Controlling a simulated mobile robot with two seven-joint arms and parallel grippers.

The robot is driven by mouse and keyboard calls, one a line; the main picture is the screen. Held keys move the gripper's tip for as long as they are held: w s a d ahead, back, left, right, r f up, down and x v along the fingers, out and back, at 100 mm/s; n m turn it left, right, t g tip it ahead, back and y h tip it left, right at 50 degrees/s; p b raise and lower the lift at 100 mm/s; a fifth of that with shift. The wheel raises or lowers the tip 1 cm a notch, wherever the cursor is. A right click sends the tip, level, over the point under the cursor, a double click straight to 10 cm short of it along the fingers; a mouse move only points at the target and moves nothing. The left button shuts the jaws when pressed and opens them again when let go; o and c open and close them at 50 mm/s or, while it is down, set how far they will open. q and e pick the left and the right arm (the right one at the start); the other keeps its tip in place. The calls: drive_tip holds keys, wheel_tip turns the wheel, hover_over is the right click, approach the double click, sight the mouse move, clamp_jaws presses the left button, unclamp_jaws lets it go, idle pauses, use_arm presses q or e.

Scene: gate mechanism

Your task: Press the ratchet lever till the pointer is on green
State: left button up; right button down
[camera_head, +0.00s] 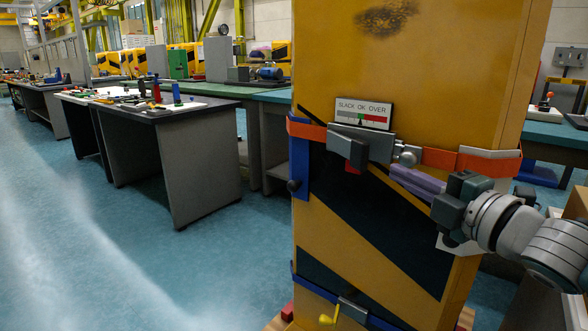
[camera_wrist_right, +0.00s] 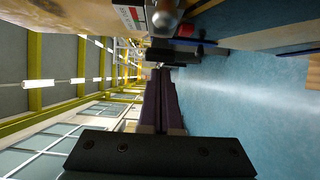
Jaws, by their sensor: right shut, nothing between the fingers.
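The ratchet (camera_head: 378,146) is a grey metal block on the orange strap around a tall yellow box. A dark grey block, seemingly its lever (camera_head: 345,149), is at its left, with a red piece just below. The gauge (camera_head: 363,113) above reads SLACK, OK, OVER, with a green patch mid-scale and red to its right; the pointer is too small to place surely. My right gripper (camera_head: 393,173) is shut and empty, its purple fingers just below and right of the ratchet. In the right wrist view the fingertips (camera_wrist_right: 160,70) are near the dark block (camera_wrist_right: 172,54); contact is unclear.
A round metal knob (camera_head: 408,155) sticks out right of the ratchet, close above my fingers. The orange strap (camera_head: 454,160) continues right across the yellow box (camera_head: 430,70). Open floor (camera_head: 130,250) lies left.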

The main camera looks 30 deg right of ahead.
drive_tip(key=s, duration=0.3)
idle(1.0)
